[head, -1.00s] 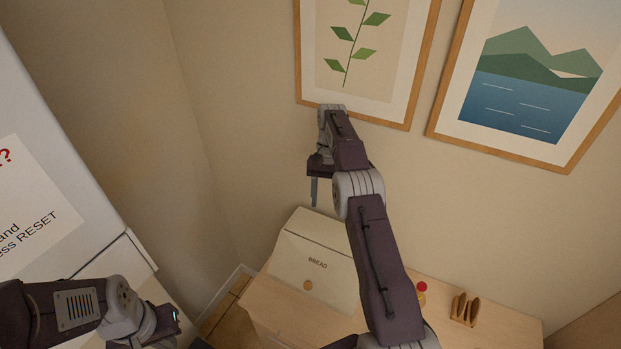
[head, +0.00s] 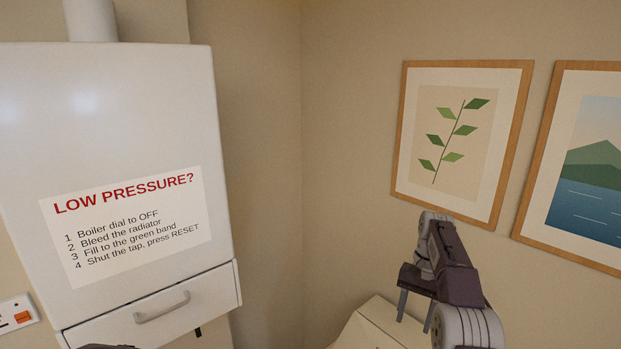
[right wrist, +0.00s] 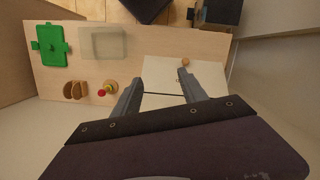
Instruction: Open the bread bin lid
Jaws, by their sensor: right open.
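The cream bread bin (head: 372,328) shows only its upper part at the bottom edge of the head view. In the right wrist view the bread bin (right wrist: 160,72) lies below my gripper, with a small round wooden knob (right wrist: 185,62) at its edge. Its lid looks shut. My right gripper (head: 415,308) is open and empty, its fingers pointing down above the bin. In the right wrist view its two fingers (right wrist: 158,82) stand apart over the bin, with no visible contact. My left gripper cannot be made out.
The wooden worktop (right wrist: 120,70) holds a green object (right wrist: 52,45), a pale translucent tray (right wrist: 102,43), brown slices in a rack (right wrist: 75,90) and a small red-topped item (right wrist: 109,87). The white boiler (head: 130,120) with its notice stands left. Framed pictures (head: 460,140) hang behind my right arm.

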